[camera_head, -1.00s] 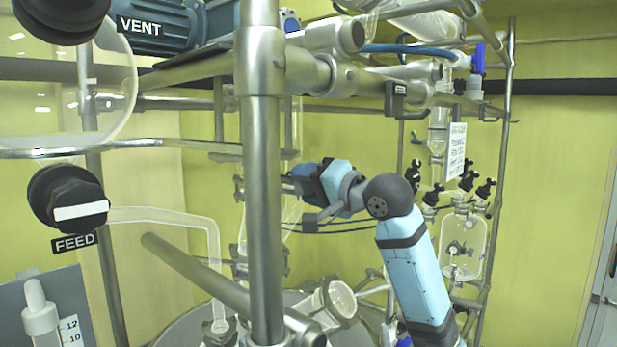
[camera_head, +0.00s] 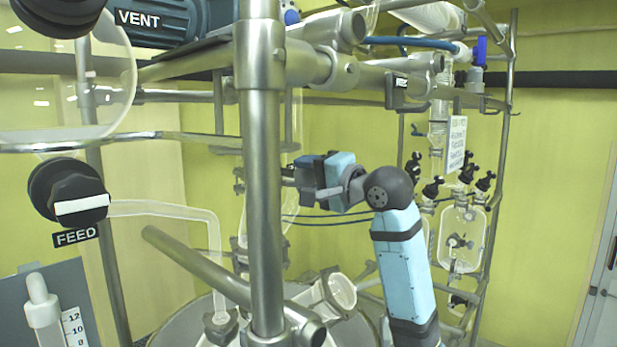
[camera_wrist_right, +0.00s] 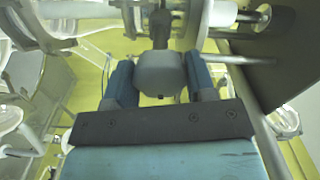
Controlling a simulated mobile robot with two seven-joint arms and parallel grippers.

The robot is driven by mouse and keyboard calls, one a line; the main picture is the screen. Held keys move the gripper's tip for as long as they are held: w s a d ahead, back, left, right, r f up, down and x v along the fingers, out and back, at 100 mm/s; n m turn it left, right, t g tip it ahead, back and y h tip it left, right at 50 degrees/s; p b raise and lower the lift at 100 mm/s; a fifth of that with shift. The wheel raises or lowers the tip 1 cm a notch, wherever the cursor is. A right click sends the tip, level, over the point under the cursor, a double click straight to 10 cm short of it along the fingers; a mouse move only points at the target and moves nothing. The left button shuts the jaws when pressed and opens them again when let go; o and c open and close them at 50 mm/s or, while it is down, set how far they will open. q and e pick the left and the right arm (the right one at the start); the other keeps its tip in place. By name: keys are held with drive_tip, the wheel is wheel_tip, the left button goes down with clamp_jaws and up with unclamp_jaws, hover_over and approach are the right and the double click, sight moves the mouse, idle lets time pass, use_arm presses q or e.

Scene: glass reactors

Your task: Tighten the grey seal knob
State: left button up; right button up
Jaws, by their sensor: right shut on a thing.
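The grey seal knob (camera_wrist_right: 158,75) sits between the two blue fingers of my right gripper (camera_wrist_right: 160,85) in the right wrist view. The fingers are on either side of it and are shut on it. In the head view my right gripper (camera_head: 308,176) reaches leftward just behind the thick steel post. The post and the fingers hide most of the knob there, and its seal cannot be made out. My left gripper is in neither view.
The thick steel post (camera_head: 261,210) stands close in front of my right gripper. A slanted steel bar (camera_head: 195,266) and glass port (camera_head: 341,291) lie below. The black FEED knob (camera_head: 78,205) is at left. Glassware on a rack (camera_head: 462,240) stands to the right.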

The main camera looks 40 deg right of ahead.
drive_tip(key=o, duration=0.9)
drive_tip(key=shift+s, duration=0.3)
drive_tip(key=s+b, duration=0.1)
drive_tip(key=s, duration=0.3)
drive_tip(key=s+b, duration=0.1)
drive_tip(key=s, duration=0.3)
drive_tip(key=s+d+b, duration=0.1)
drive_tip(key=s, duration=0.4)
drive_tip(key=shift+s, duration=0.1)
drive_tip(key=shift+d, duration=0.1)
